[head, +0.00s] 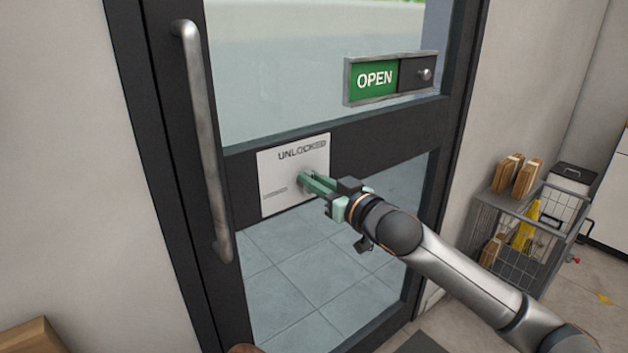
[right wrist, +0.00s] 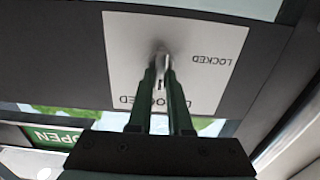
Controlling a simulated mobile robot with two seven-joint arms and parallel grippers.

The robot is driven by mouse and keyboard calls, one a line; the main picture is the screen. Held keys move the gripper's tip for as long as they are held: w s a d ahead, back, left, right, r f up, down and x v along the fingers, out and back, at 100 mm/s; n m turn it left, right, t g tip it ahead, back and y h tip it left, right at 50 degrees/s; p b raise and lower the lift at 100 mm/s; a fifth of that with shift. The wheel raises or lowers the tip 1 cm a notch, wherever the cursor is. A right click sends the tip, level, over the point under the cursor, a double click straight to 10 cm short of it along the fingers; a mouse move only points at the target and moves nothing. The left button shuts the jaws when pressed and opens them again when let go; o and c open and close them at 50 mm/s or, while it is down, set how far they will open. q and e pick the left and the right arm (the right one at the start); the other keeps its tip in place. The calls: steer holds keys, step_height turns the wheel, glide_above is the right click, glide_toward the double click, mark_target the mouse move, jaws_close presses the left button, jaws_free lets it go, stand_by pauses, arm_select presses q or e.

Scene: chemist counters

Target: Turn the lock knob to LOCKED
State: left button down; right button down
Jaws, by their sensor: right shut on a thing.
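The lock plate (head: 272,165) is a pale square on the door's middle rail, with UNLOCKED printed at its top and a smaller label at its left. It also shows upside down in the right wrist view (right wrist: 125,45), where LOCKED reads at the right. The lock knob (right wrist: 161,52) is a small metal piece at the plate's middle, mostly hidden by my fingers. My right gripper (head: 308,182) is shut on the knob with its green fingers. A short dark mark below the knob in the wrist view lies toward the UNLOCKED word. My left gripper is not in view.
A long vertical door handle (head: 205,140) stands left of the plate. A green OPEN sign (head: 374,80) with a small slider knob is above right. A wire cart (head: 510,235) with boxes stands at the right by the wall.

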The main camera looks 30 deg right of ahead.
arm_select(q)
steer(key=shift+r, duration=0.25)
arm_select(e)
steer(key=shift+n, duration=0.3)
arm_select(q)
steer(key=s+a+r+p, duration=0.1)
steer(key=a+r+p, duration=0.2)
steer(key=p, duration=0.6)
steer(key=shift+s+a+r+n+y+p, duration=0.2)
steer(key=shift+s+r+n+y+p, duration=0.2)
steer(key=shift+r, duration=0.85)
arm_select(e)
steer(key=shift+a+f+n, duration=0.2)
steer(key=shift+n, duration=2.65)
steer(key=shift+a+f+n, duration=0.2)
steer(key=shift+n, duration=2.7)
steer(key=shift+a+f+n, duration=0.2)
steer(key=shift+n, duration=2.95)
